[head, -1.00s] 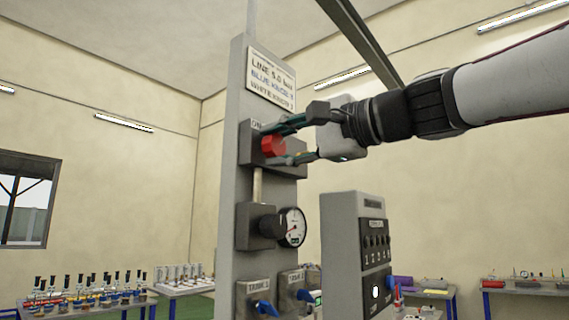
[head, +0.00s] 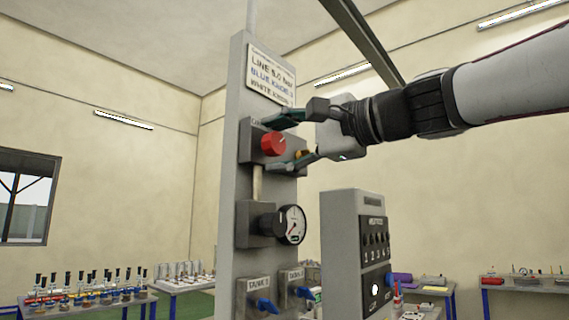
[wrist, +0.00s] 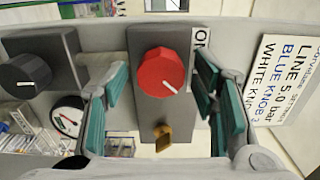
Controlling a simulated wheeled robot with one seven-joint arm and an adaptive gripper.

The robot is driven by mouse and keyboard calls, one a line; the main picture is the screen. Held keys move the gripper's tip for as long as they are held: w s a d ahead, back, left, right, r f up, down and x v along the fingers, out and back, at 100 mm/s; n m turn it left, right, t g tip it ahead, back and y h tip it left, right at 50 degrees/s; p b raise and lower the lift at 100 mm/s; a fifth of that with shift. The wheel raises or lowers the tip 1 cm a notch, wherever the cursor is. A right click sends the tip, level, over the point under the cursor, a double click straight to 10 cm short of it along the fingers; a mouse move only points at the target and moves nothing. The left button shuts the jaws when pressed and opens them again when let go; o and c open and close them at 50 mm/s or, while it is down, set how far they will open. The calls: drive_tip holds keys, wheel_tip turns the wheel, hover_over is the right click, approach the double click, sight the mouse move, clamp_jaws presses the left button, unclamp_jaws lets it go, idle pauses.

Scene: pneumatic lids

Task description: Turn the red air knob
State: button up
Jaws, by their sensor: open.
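The red air knob (head: 273,143) sits on a dark grey block on the upright panel and faces my gripper. A white line on its face shows in the wrist view (wrist: 160,72), pointing down and to the right. My gripper (head: 274,146) is open, with one finger above the knob and the other below it. In the wrist view the teal-padded fingers are to the left and right of the knob, with gaps on both sides.
A round gauge (head: 291,225) and a black knob sit below on the panel (head: 232,180). A brass tab (wrist: 162,136) is on the red knob's block. A sign (head: 271,74) hangs above. A grey switch box (head: 352,210) stands to the right.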

drive_tip(key=shift+s, duration=0.1)
drive_tip(key=v, duration=1.2)
drive_tip(key=shift+f, duration=0.1)
drive_tip(key=s+d+f+n+g+h, duration=0.2)
drive_tip(key=s+f+h, duration=0.1)
drive_tip(key=f, duration=0.9)
drive_tip(key=s+d+f+n+g+h, duration=0.1)
drive_tip(key=s+f+h, duration=0.25)
drive_tip(key=f, duration=0.85)
drive_tip(key=s+d+f+n+g+h, duration=0.2)
drive_tip(key=f+h, duration=0.2)
drive_tip(key=f, duration=0.7)
drive_tip(key=s+d+f+n+g+h, duration=0.1)
drive_tip(key=s+d+f+h, duration=0.1)
drive_tip(key=f, duration=0.3)
drive_tip(key=s+d+f+n+h, duration=0.1)
drive_tip(key=s+d+f+h, duration=0.1)
drive_tip(key=s+d+f, duration=0.2)
wheel_tip(320, 180, down, 2)
drive_tip(key=shift+s+f+n+g, duration=0.15)
drive_tip(key=shift+s+n+g, duration=0.25)
drive_tip(key=shift+s, duration=0.05)
idle(0.4)
